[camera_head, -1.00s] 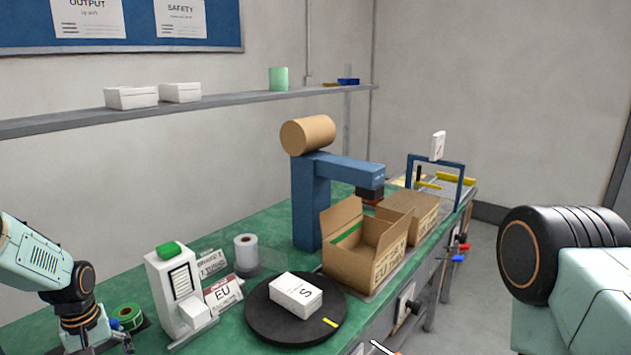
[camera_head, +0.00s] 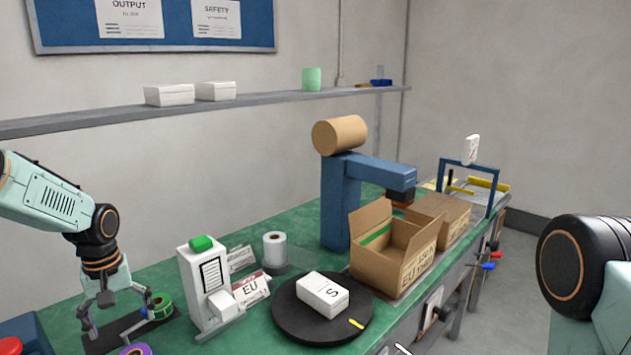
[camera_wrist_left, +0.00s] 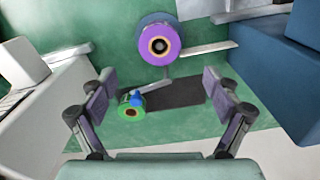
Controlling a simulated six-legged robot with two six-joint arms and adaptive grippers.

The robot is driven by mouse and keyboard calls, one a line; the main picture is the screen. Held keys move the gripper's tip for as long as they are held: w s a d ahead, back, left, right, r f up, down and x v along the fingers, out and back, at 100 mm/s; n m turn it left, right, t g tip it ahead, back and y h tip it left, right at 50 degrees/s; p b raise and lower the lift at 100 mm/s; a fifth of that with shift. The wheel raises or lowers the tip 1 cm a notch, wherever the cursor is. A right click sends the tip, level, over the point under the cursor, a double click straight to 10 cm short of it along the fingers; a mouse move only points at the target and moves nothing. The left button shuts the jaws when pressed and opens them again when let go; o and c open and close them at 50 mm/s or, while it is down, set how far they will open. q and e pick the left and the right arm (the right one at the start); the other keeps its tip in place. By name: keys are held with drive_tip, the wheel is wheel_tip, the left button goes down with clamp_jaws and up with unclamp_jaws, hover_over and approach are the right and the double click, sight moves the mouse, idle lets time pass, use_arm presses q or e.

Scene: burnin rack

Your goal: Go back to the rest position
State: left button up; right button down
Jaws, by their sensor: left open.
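My left gripper (camera_head: 118,325) is open and empty at the left of the green bench, pointing down. It also shows in the left wrist view (camera_wrist_left: 155,95), its two fingers spread wide apart. A green tape roll (camera_head: 161,306) sits close beside its right finger, and shows in the left wrist view (camera_wrist_left: 131,107) between the fingers but lower down. A purple roll (camera_head: 135,350) is at the bottom edge, and it shows in the left wrist view (camera_wrist_left: 160,45). My right arm is at the right edge; its gripper is out of view.
A white label printer (camera_head: 205,280) stands right of my left gripper. A black turntable (camera_head: 290,325) carries a white box (camera_head: 323,291). An open carton (camera_head: 385,262) stands under a blue arm stand (camera_head: 337,200). A shelf (camera_head: 250,102) runs along the wall. A blue block (camera_wrist_left: 245,65) is near the gripper's right.

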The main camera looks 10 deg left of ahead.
sight(133, 352)
use_arm(q)
wheel_tip(133, 352, down, 10)
drive_tip(key=shift+a+r, duration=0.1)
drive_tip(key=shift+r, duration=0.15)
drive_tip(key=shift+w, duration=0.15)
wheel_tip(133, 352, up, 4)
drive_tip(key=shift+w+f+p, duration=0.1)
drive_tip(key=shift+f+p, duration=0.05)
drive_tip(key=shift+p, duration=0.6)
drive_tip(key=shift+s+b, duration=0.2)
drive_tip(key=shift+b, duration=0.25)
drive_tip(key=shift+w, duration=0.2)
